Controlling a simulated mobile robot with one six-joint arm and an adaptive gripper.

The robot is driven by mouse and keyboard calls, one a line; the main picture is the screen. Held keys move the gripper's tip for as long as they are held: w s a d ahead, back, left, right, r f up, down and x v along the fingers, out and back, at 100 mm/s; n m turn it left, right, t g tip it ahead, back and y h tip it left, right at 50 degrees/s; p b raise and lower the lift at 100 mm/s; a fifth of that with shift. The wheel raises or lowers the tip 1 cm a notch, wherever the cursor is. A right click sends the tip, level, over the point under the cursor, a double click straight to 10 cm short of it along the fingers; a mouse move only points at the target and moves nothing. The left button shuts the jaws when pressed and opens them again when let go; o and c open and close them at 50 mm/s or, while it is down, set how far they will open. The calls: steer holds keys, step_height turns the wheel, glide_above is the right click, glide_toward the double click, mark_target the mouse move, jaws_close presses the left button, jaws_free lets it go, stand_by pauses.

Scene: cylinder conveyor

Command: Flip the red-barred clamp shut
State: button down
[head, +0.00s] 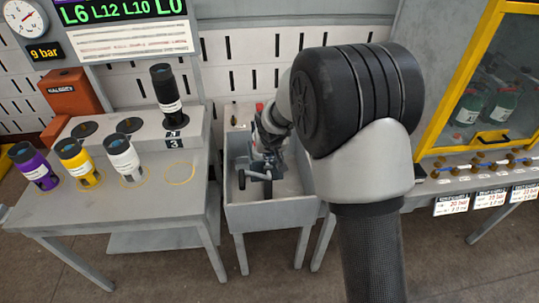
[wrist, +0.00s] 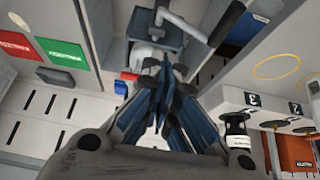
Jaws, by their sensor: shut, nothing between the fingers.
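A small red part (head: 259,107), possibly the clamp's red bar, shows behind my wrist at the back of the grey basin in the head view. A small red piece (wrist: 128,76) also shows left of my fingers in the wrist view. The rest of the clamp is hidden, and I cannot tell its lever position. My gripper (wrist: 168,66) is shut and empty, its blue-black fingers together. In the head view it is down in the basin, largely hidden by my wrist. A grey block with a bar handle (wrist: 160,38) lies just beyond the fingertips.
The grey basin (head: 270,218) stands between two tables. The left table (head: 130,205) holds purple, yellow and white cylinders, and a black cylinder (head: 164,88) stands on its raised block. A yellow-framed cabinet (head: 470,70) stands at right. Basin walls enclose my gripper closely.

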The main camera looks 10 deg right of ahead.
steer(key=shift+s, duration=0.95)
steer(key=shift+r, duration=0.1)
